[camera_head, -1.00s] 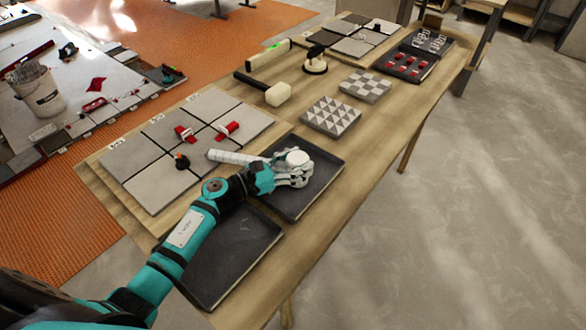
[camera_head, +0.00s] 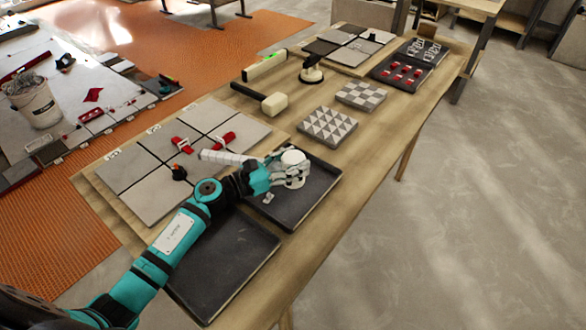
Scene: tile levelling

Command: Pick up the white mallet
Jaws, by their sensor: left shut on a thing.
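The white mallet has a pale round head (camera_head: 293,158) and a light banded handle (camera_head: 222,157) pointing left over the grey tiles. My left gripper (camera_head: 290,178) is shut on the white mallet near its head. It is over the upper black tray (camera_head: 314,199), and the mallet appears held above it. The fingers hide part of the mallet where head and handle meet. My right gripper is not in view.
Another mallet (camera_head: 273,104), cream-headed with a black handle, lies farther back. Grey tiles (camera_head: 130,187) with red clips (camera_head: 222,140) lie left. A second black tray (camera_head: 225,265) is nearer. Patterned tiles (camera_head: 328,126) lie behind. A small pale piece (camera_head: 268,198) is in the upper tray.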

